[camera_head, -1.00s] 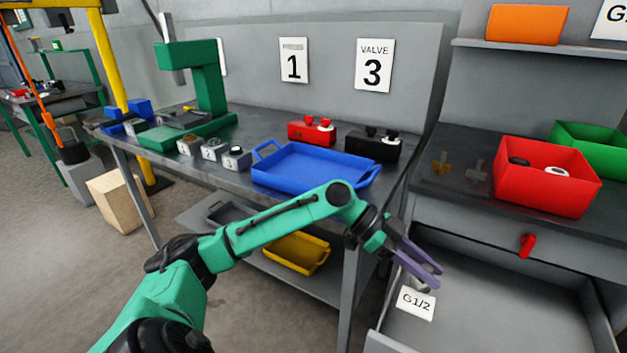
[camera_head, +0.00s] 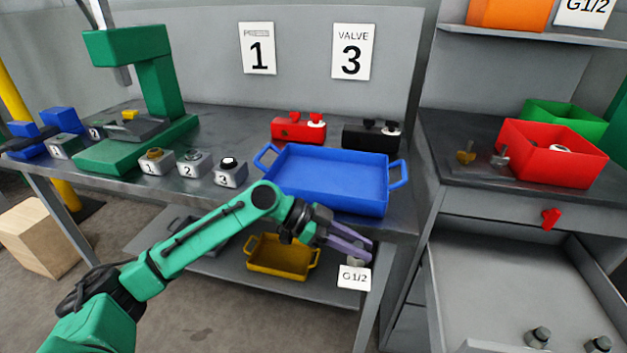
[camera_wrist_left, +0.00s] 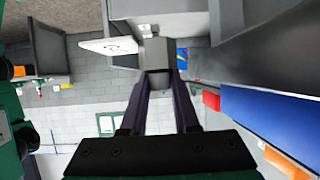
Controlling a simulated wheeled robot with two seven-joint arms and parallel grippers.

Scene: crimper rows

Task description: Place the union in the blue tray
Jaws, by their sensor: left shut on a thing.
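The blue tray (camera_head: 330,180) lies empty on the workbench, with a handle at each end. My left gripper (camera_head: 358,249) is shut on the grey union (camera_head: 355,259), which carries a white G1/2 tag (camera_head: 354,278). In the head view they show in front of the bench edge, below the tray's front right. In the left wrist view the grey union (camera_wrist_left: 155,53) sits between the fingertips, with its tag (camera_wrist_left: 108,46) to the left. My right gripper is not in view.
Red (camera_head: 298,128) and black (camera_head: 371,136) valve blocks stand behind the tray. Numbered blocks (camera_head: 193,164) and a green press (camera_head: 155,90) are to its left. A yellow tray (camera_head: 282,258) is on the lower shelf. An open drawer (camera_head: 500,285) with fittings is at right.

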